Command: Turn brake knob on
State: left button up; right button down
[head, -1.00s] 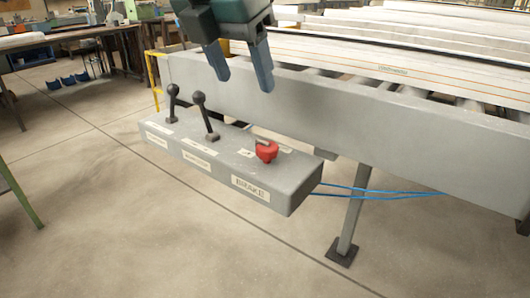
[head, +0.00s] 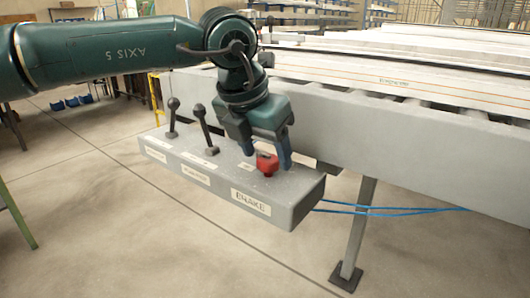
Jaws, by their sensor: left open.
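The red brake knob (head: 266,164) stands on top of a grey control box, above the label reading BRAKE (head: 250,201). My left gripper (head: 267,160) points down over the box with its fingers open. One finger is behind and left of the knob and the other is at its right, close to it. I cannot tell whether either finger touches the knob. My right gripper is not in view.
Two black levers (head: 205,130) stand on the grey control box (head: 297,208) left of the knob. A grey beam (head: 400,142) of the bench runs close behind the gripper. Blue cables (head: 390,211) leave the box at the right. The floor in front is clear.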

pick_arm(q)
jog(key=shift+f, duration=0.15)
jog(key=c, duration=1)
jog(key=shift+o, duration=0.2)
